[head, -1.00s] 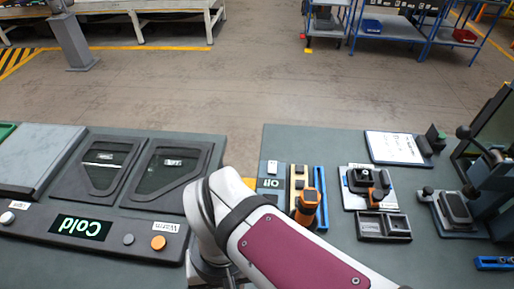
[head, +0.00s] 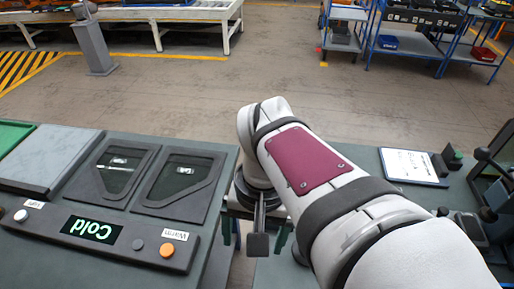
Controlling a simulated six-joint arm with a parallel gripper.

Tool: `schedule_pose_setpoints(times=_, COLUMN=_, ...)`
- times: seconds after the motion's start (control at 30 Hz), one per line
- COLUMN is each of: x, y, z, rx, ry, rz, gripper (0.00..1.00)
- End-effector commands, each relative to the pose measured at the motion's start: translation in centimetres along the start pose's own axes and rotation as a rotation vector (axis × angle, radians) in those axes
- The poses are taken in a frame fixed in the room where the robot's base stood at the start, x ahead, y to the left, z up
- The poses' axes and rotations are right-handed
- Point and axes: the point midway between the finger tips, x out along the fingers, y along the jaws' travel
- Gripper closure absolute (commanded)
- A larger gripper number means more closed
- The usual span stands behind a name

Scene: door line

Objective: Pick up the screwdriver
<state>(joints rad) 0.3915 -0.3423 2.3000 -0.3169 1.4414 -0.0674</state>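I cannot make out the screwdriver in the head view now; my arm covers most of the right bench, where the orange-handled tools stood earlier. My gripper (head: 258,240) appears as a dark part below the end of my arm, over the gap between the two benches. Its fingers are not clear enough to tell open from shut, and I see nothing held in it.
The left bench has a dark panel with a lit "Cold" display (head: 90,229), an orange button (head: 166,250) and two framed recesses (head: 180,183). A white sheet (head: 408,165) lies on the right bench, near a dark fixture (head: 495,195). The floor beyond is open.

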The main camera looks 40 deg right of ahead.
Motion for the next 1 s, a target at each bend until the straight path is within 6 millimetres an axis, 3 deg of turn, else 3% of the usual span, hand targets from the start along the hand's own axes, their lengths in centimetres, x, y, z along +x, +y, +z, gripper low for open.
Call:
schedule_pose_setpoints(times=0.03, x=-1.0, y=2.1, z=-3.1, rx=0.104, ry=0.009, rz=0.013, gripper=0.07)
schedule_pose_setpoints(times=0.1, x=-2.5, y=5.8, z=-6.7, rx=0.242, ry=0.032, rz=0.031, gripper=0.07)
schedule_pose_setpoints(times=0.2, x=-4.3, y=10.5, z=-9.4, rx=0.409, ry=0.064, rz=0.047, gripper=0.07)
schedule_pose_setpoints(times=0.3, x=-4.7, y=12.8, z=-10.2, rx=0.479, ry=0.074, rz=0.057, gripper=0.07)
schedule_pose_setpoints(times=0.37, x=-3.7, y=13.1, z=-10.4, rx=0.486, ry=0.075, rz=0.058, gripper=0.07)
schedule_pose_setpoints(times=0.6, x=3.1, y=13.4, z=-10.7, rx=0.483, ry=0.072, rz=0.057, gripper=0.07)
schedule_pose_setpoints(times=1.0, x=9.6, y=13.7, z=-12.5, rx=0.481, ry=0.075, rz=0.057, gripper=0.07)
